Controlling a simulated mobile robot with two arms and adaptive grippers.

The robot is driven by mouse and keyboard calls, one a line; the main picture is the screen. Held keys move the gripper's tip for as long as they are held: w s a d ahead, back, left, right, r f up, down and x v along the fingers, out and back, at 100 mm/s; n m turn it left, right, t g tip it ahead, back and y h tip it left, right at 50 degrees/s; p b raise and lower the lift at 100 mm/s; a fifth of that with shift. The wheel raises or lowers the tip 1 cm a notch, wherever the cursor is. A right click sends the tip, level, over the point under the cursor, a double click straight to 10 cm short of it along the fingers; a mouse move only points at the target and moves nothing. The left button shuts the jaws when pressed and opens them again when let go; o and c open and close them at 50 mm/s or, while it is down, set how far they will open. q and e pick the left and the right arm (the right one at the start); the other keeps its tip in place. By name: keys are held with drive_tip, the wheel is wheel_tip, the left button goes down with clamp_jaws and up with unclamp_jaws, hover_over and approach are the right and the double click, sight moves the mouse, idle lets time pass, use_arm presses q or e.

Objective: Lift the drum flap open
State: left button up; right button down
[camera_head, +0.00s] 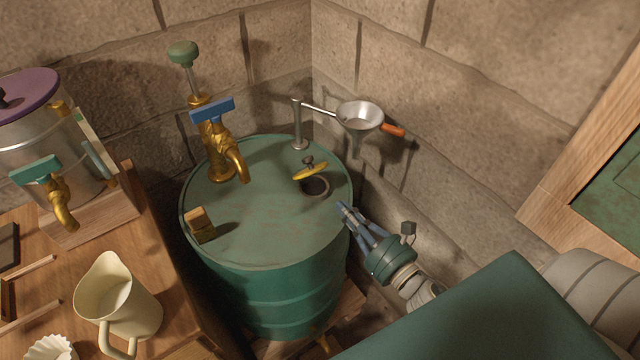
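The green drum (250,245) stands in the corner. On its top, a small yellow flap (310,173) with a dark knob is tilted up at the far side of a round dark opening (315,188). The opening shows below the flap. My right gripper (343,209) is at the drum's right rim, to the lower right of the flap and apart from it. Its fingers come together at the tips, with nothing seen between them. My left gripper is not in view.
A brass tap with a blue handle (212,110) stands on the drum, with a small brass-and-wood block (201,225) at the left. A funnel (359,117) hangs behind. A wooden table at left holds a cream jug (118,302) and a metal still (45,150).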

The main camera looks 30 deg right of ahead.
sight(322, 193)
drive_tip(key=w, duration=0.3)
drive_tip(key=w+p, duration=0.1)
drive_tip(key=shift+w+a+r, duration=0.15)
drive_tip(key=shift+w+a, duration=0.05)
drive_tip(key=shift+a, duration=0.05)
drive_tip(key=w, duration=0.4)
drive_tip(key=shift+a+p, duration=0.3)
drive_tip(key=shift+w, duration=0.4)
drive_tip(key=shift+w+a, duration=0.1)
drive_tip(key=shift+w, duration=0.15)
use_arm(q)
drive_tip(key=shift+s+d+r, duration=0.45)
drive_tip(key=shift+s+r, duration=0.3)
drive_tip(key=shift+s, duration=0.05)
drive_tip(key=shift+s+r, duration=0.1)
